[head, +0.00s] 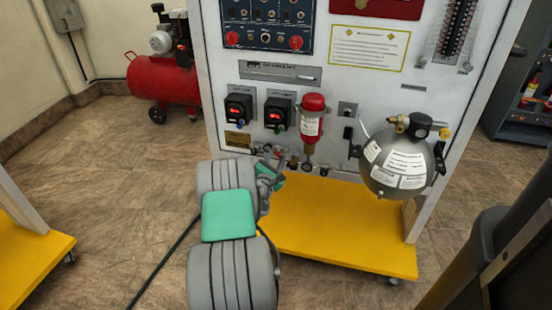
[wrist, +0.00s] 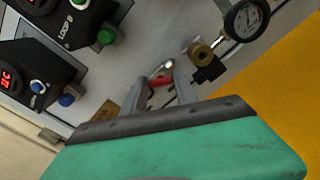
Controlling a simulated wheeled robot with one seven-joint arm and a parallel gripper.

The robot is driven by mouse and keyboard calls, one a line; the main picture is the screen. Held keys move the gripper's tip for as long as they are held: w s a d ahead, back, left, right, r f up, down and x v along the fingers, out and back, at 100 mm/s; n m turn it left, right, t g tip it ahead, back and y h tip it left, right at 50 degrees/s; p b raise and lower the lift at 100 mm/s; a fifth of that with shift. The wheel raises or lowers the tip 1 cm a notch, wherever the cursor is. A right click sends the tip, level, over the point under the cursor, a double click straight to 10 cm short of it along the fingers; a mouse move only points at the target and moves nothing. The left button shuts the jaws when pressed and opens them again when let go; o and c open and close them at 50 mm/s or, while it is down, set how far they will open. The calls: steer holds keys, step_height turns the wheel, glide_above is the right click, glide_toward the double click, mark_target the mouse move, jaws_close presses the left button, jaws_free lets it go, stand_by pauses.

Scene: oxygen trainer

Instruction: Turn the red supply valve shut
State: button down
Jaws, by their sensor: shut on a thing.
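The red supply valve (wrist: 160,81) shows in the wrist view as a small red handle low on the white panel, between my gripper's two fingers. My gripper (wrist: 162,82) is shut on it. In the head view my gripper (head: 271,164) reaches the lower edge of the panel, left of the red cylinder. The valve is hidden there by my gripper and arm, and the handle's angle is hard to tell.
Right of my fingers are a brass fitting (wrist: 201,54) and a round gauge (wrist: 246,20). A red cylinder (head: 312,118) and a grey sphere (head: 396,160) are mounted on the panel. The yellow base (head: 330,230) juts out below. Open floor lies left.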

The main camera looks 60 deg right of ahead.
steer(key=m, duration=0.3)
steer(key=m+b, duration=0.1)
steer(key=m, duration=0.1)
steer(key=shift+s+f+m, duration=0.1)
steer(key=shift+f+m, duration=0.1)
steer(key=shift+m, duration=0.2)
steer(key=m+b, duration=0.2)
steer(key=m, duration=0.3)
steer(key=shift+f, duration=0.1)
steer(key=shift+m, duration=0.4)
steer(key=c, duration=1)
jaws_free()
steer(key=shift+o, duration=0.2)
steer(key=s+a+p, duration=0.1)
steer(key=a, duration=0.6)
steer(key=shift+s+a, duration=0.15)
steer(key=shift+a, duration=0.2)
